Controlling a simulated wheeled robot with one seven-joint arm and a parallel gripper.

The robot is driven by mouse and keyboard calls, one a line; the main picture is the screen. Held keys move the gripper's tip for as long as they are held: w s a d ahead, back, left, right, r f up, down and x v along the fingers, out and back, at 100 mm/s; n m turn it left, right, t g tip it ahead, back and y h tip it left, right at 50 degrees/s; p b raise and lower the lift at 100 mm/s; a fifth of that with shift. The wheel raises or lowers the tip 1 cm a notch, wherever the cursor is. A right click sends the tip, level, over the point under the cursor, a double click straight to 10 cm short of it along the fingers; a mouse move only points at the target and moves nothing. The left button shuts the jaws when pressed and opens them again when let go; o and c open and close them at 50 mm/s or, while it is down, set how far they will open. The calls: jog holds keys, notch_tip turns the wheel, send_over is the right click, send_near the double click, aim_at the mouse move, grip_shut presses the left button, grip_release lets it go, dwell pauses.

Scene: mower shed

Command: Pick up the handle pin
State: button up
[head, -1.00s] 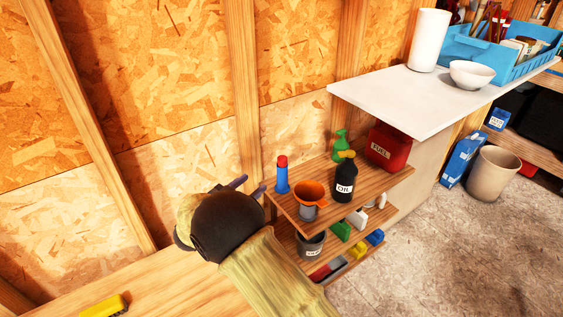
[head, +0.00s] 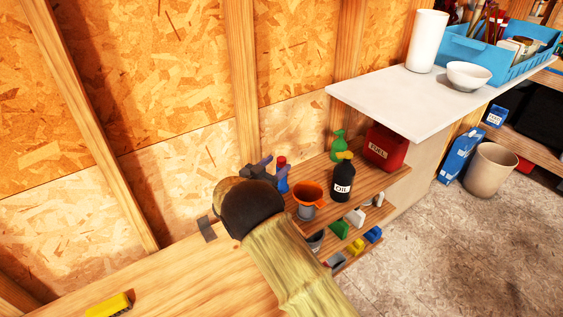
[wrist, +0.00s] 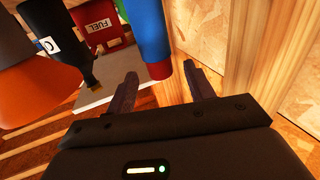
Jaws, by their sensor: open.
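I cannot make out a handle pin for certain in either view. A small dark grey piece (head: 206,229) lies at the back edge of the wooden bench, left of my arm; I cannot tell what it is. My gripper (head: 265,169) is at the right end of the bench, close to the wall and the small shelf. In the wrist view my gripper (wrist: 162,88) is open, with nothing between its fingers. A blue bottle with a red cap (wrist: 157,35) shows just beyond the fingertips.
The shelf holds an orange funnel (head: 309,194), a black oil bottle (head: 343,181), a green spray bottle (head: 338,146) and a red fuel can (head: 386,149). A yellow item (head: 108,306) lies on the bench (head: 170,285). Wall studs stand close behind my gripper.

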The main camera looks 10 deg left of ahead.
aim_at(284, 157)
jog(key=shift+w+d, duration=0.1)
jog(key=shift+w+d+r+p, duration=0.1)
jog(key=shift+w+d+p, duration=0.05)
jog(key=shift+w+p, duration=0.15)
jog(key=p+x, duration=0.1)
jog(key=x, duration=0.3)
jog(key=shift+w, duration=0.3)
jog(key=c, duration=1)
jog(key=shift+c, duration=0.2)
notch_tip(284, 157, up, 10)
jog(key=b, duration=0.1)
